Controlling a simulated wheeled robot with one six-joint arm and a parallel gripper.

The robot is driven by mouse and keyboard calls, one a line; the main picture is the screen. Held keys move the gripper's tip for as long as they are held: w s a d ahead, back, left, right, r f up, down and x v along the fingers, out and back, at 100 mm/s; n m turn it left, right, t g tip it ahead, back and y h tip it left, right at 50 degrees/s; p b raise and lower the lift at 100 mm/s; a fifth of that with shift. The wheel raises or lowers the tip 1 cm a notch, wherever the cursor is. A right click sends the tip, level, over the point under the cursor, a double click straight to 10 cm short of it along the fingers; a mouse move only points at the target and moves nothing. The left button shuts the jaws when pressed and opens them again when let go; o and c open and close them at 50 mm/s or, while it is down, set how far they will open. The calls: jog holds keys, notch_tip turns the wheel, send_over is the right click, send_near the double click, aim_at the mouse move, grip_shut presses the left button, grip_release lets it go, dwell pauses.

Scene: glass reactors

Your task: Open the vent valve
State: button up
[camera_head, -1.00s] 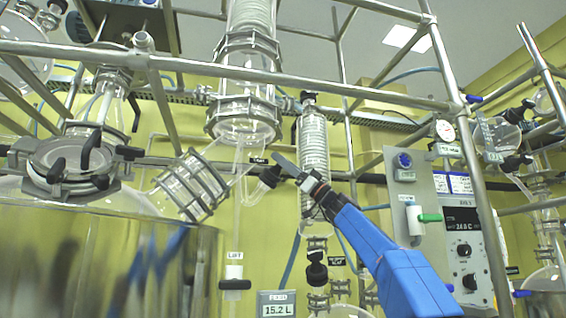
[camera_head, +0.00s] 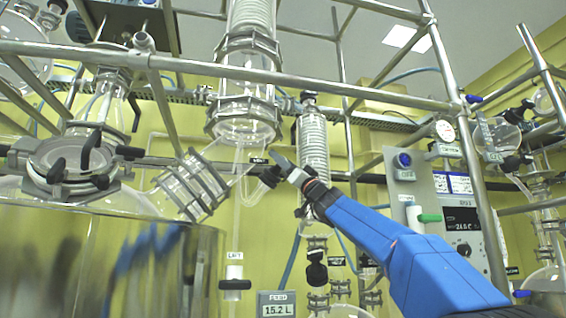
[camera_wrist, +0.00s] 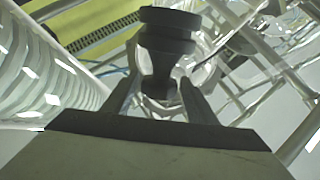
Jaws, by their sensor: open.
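The vent valve's black knob (camera_head: 270,176) sits on a glass side tube below the large glass column, under a small dark label (camera_head: 259,160) that is hard to read. My gripper (camera_head: 279,161) is right beside the knob at its upper right, with its grey fingers pointing up and left. In the wrist view the black knob (camera_wrist: 167,45) is large and centred. The fingers of my gripper (camera_wrist: 157,88) are apart and stand on either side of its narrow part. I cannot tell whether they touch it.
A metal frame bar (camera_head: 300,84) crosses above my gripper. A coiled glass condenser (camera_head: 313,145) stands just right of it; coiled glass (camera_wrist: 45,75) fills the wrist view's left side. A grey control panel (camera_head: 425,180) is further right. A steel vessel (camera_head: 100,260) stands at lower left.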

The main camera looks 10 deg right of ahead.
jog(key=shift+m, duration=0.3)
jog(key=c, duration=0.9)
jog(key=shift+o, duration=0.2)
jog(key=shift+w+d+n+g+y, duration=0.1)
jog(key=shift+w+n+g+y, duration=0.05)
jog(key=shift+n+g+y, duration=3.4)
jog(key=shift+n+g, duration=0.55)
jog(key=shift+g, duration=0.15)
jog(key=shift+n+g+y, duration=0.95)
jog(key=shift+n+g, duration=0.55)
jog(key=shift+g, duration=0.15)
jog(key=o, duration=0.9)
jog(key=shift+c, duration=0.2)
